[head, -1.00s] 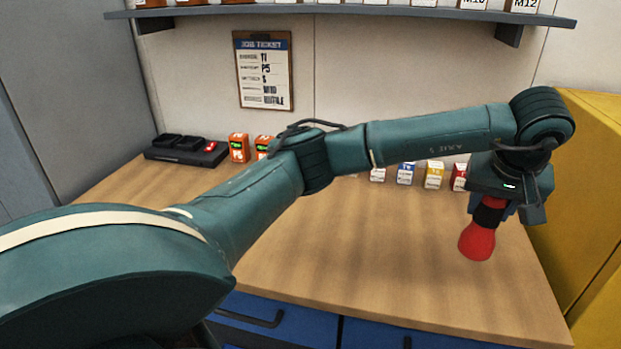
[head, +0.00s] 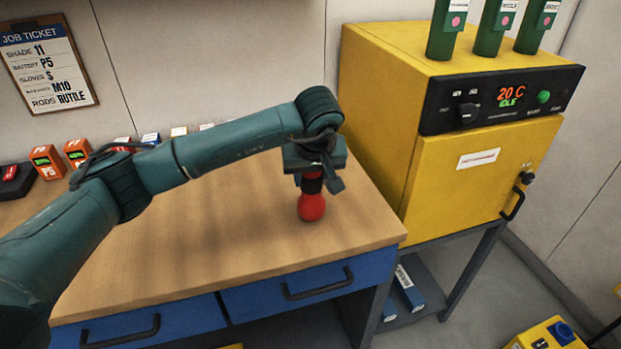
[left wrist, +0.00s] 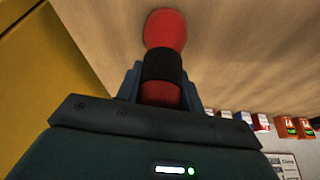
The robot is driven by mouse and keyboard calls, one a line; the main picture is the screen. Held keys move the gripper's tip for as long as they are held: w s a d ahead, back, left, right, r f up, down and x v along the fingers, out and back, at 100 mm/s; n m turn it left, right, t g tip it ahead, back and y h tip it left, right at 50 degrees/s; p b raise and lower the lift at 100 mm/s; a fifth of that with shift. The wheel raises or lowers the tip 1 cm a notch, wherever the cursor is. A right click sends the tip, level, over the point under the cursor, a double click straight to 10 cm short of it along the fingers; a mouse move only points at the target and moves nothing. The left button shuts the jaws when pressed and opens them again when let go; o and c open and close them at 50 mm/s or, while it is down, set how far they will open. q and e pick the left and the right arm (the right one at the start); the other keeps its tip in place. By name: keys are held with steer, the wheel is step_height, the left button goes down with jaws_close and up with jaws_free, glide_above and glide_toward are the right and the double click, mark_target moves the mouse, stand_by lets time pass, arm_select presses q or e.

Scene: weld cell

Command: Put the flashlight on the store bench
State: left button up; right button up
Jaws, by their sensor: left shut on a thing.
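The flashlight (head: 312,206) is red with a black band and a rounded red end. My left gripper (head: 311,180) is shut on it and holds it with the red end pointing down, over the right part of the wooden bench top (head: 240,240). In the left wrist view the flashlight (left wrist: 166,30) sits between the two fingers (left wrist: 160,90), its red end toward the wood. I cannot tell whether its end touches the bench top. My right gripper is not in view.
A yellow oven (head: 470,160) with green canisters on top stands right of the bench. Orange battery boxes (head: 47,162) and several small boxes line the back of the bench. A job ticket (head: 47,65) hangs on the wall. The front of the bench top is clear.

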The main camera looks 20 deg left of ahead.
arm_select(q)
steer(key=shift+f, duration=0.85)
steer(key=o, duration=1.1)
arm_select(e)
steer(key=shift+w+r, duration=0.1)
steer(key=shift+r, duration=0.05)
arm_select(q)
steer(key=shift+r, duration=0.2)
steer(key=shift+b+v, duration=0.7)
steer(key=shift+v, duration=5.2)
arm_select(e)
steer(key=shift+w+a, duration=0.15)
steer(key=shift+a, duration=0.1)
